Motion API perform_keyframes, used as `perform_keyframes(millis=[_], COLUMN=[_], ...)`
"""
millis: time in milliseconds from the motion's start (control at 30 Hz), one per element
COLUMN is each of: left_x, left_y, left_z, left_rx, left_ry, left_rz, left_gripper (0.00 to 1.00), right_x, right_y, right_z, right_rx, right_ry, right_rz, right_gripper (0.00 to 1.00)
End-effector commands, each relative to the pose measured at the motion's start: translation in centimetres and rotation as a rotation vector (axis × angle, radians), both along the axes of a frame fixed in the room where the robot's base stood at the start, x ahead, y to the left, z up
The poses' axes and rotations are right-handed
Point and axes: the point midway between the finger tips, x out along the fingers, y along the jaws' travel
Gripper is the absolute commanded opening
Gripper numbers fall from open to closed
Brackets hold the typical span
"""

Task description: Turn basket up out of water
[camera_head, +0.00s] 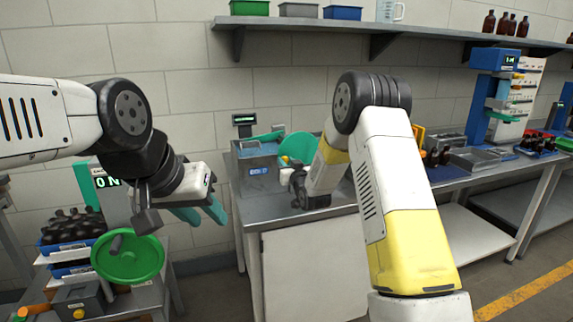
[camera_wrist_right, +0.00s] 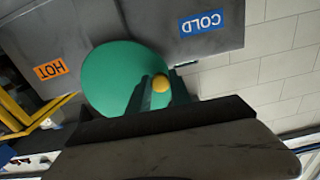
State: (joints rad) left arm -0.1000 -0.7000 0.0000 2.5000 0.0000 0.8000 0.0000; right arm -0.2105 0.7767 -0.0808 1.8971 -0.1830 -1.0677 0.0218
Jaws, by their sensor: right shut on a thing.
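A grey metal tank (camera_head: 255,162) stands on the steel bench against the wall. In the right wrist view its grey side (camera_wrist_right: 215,60) carries orange HOT and blue COLD labels. A green disc (camera_wrist_right: 105,75) is on that side, with a yellow round knob (camera_wrist_right: 160,83) in front of it. The disc also shows in the head view (camera_head: 298,146), partly behind my right arm. My right gripper (camera_wrist_right: 157,92) is shut on the knob. My left gripper (camera_head: 200,215) is open and empty, in the air left of the bench. The basket and water are not visible.
A lower table at the left holds a green wheel (camera_head: 128,258), a blue bin of dark bottles (camera_head: 72,228) and a device with a lit display. A wall shelf (camera_head: 400,29) runs above. More equipment and bottles stand along the bench (camera_head: 460,178) at the right.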

Motion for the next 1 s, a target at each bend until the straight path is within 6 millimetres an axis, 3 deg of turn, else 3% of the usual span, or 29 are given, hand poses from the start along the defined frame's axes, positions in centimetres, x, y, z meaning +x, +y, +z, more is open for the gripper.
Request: perform_keyframes(millis=[1000], left_x=[0.0], left_y=[0.0], left_z=[0.0], left_rx=[0.0], left_ry=[0.0], left_rz=[0.0], left_gripper=[0.36], right_x=[0.1], right_y=[-0.4], right_z=[3.2], right_rx=[0.455], right_ry=[0.145], right_rz=[-0.002], right_gripper=[0.0])
